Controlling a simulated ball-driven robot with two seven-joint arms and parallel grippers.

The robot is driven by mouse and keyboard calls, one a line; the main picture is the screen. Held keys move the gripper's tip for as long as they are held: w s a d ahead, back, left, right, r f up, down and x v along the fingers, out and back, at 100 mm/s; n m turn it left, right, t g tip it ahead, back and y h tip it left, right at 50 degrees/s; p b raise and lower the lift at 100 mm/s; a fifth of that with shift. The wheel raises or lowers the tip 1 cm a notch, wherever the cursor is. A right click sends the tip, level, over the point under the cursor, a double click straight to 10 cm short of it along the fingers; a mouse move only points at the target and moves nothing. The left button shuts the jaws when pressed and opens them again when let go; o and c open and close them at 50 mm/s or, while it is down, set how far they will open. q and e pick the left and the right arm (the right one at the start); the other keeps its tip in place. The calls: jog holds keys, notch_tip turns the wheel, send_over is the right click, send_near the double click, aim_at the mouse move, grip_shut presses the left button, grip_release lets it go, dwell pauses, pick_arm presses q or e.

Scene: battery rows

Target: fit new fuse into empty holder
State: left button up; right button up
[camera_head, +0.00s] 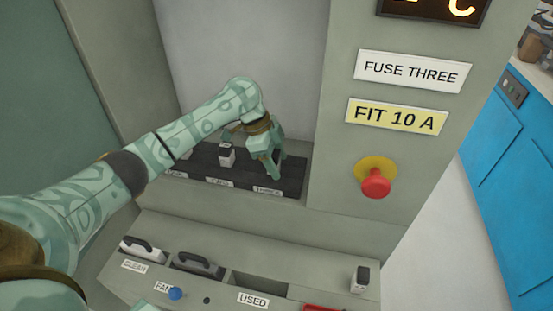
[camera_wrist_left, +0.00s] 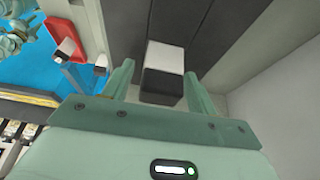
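My left gripper (camera_head: 275,168) reaches down into the recess, over the right end of the dark holder row (camera_head: 208,168), at the label THREE. In the left wrist view a white-and-black fuse (camera_wrist_left: 164,68) shows between the fingers of this gripper (camera_wrist_left: 157,75). A gap shows on its left side, so the fingers look open around it. Whether it sits in a holder is hidden. Another fuse (camera_head: 227,155) stands upright in the row, left of the gripper. A loose fuse (camera_head: 360,279) stands on the front ledge. My right gripper is not clearly in view.
A red button (camera_head: 376,183) sticks out of the right panel, below the FIT 10 A sign (camera_head: 396,117).

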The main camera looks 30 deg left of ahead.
pick_arm(q)
jog(key=shift+r, duration=0.1)
jog(key=p+v, duration=0.4)
jog(key=v, duration=0.8)
jog(key=shift+d, duration=0.1)
